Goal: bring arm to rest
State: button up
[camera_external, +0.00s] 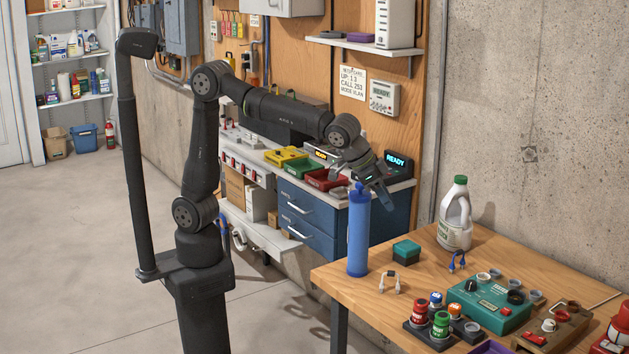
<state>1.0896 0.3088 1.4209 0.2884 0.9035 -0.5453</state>
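My arm rises from a dark pedestal, bends at the elbow and reaches right toward the blue drawer cabinet. My gripper (361,188) is at the end of the arm, angled downward, in front of the cabinet's top. Its two fingers look spread apart, with nothing clearly held between them. The top of an upright blue cylinder (358,238) overlaps the gap between the fingers in the picture. I cannot tell whether the gripper touches it. The cylinder stands on the left corner of the wooden table (418,287).
The table also holds a teal box (406,250), a white jug (455,217), a teal device (489,305) and several small jars. Coloured trays (287,156) sit on the workbench behind my gripper. The floor at left (75,250) is clear.

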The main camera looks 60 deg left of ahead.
jog(key=w+a+n, duration=0.1)
jog(key=w+a, duration=0.3)
jog(key=w, duration=0.2)
jog(key=shift+w, duration=0.35)
